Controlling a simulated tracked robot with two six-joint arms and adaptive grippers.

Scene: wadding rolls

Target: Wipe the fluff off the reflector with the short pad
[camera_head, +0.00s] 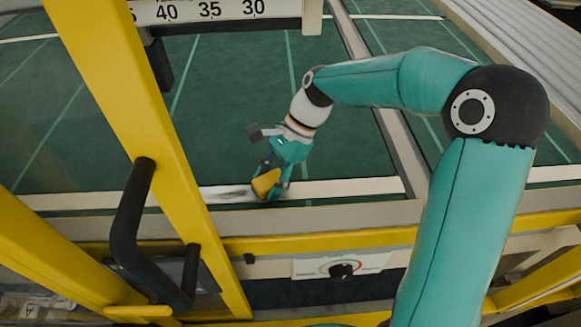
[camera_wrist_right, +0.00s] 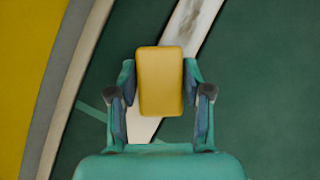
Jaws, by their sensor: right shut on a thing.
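My right gripper (camera_head: 269,177) is shut on the short yellow pad (camera_head: 265,183), gripping it by its two sides. In the right wrist view the pad (camera_wrist_right: 160,80) sits upright between the fingers, in front of the pale reflector strip (camera_wrist_right: 141,128). In the head view the reflector (camera_head: 345,187) runs across the dark green bed, and the pad is over it. I cannot tell whether the pad touches it. Greyish fluff (camera_head: 228,192) smears the strip just left of the pad; it also shows beyond the pad in the wrist view (camera_wrist_right: 194,22). My left gripper is out of view.
A yellow frame post (camera_head: 125,100) with a black handle (camera_head: 132,215) stands at the left. A yellow rail (camera_head: 330,239) and a panel with a black knob (camera_head: 341,271) lie in front. A numbered scale (camera_head: 210,11) spans the back. The green bed (camera_head: 240,100) behind the strip is clear.

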